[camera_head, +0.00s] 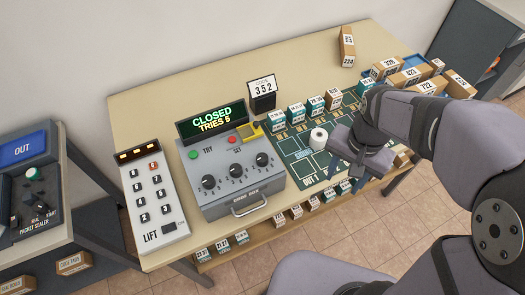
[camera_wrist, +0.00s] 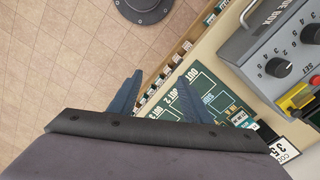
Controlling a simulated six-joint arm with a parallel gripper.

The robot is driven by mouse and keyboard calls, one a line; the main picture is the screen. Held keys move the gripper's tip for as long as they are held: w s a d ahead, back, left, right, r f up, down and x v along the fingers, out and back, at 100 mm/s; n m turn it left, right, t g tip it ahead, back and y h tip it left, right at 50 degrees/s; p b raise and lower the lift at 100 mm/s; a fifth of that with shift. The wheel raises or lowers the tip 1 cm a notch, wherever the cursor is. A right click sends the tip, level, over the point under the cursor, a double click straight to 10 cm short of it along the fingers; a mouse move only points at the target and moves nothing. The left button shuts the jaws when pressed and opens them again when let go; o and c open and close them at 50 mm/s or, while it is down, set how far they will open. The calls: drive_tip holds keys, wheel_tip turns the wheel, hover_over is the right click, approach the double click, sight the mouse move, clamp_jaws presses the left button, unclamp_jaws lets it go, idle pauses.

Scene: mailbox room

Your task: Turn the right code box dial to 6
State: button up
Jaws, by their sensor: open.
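The grey code box (camera_head: 244,190) stands on the table with three black dials on its sloped top. Its right dial (camera_head: 262,159) is nearest the green mat; the dial also shows at the right of the wrist view (camera_wrist: 277,66). Its pointer setting is too small to read for sure. The display (camera_head: 212,119) reads CLOSED, TRIES 5. My gripper (camera_head: 338,172) is open and empty over the mat, to the right of the code box and apart from it. Its two blue fingers (camera_wrist: 158,97) show spread in the wrist view.
The green mat (camera_head: 293,157) holds a white roll (camera_head: 318,139) and small boxes along its back. A card reading 352 (camera_head: 263,88) stands behind the code box. A yellow block (camera_head: 250,129) sits near the right dial. The LIFT keypad (camera_head: 155,205) is at left. Parcels crowd the right.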

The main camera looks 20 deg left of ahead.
drive_tip(key=w+a+r+m, duration=0.1)
drive_tip(key=a+r+m, duration=0.1)
drive_tip(key=a, duration=0.4)
drive_tip(key=w+a+r+m, duration=0.1)
drive_tip(key=w+a+r, duration=0.1)
drive_tip(key=a, duration=0.4)
wheel_tip(320, 180, up, 2)
drive_tip(key=m, duration=0.3)
hover_over(262, 157)
drive_tip(key=shift+p, duration=0.35)
drive_tip(key=shift+f+p, duration=0.85)
drive_tip(key=shift+f, duration=2.75)
drive_tip(key=c, duration=1)
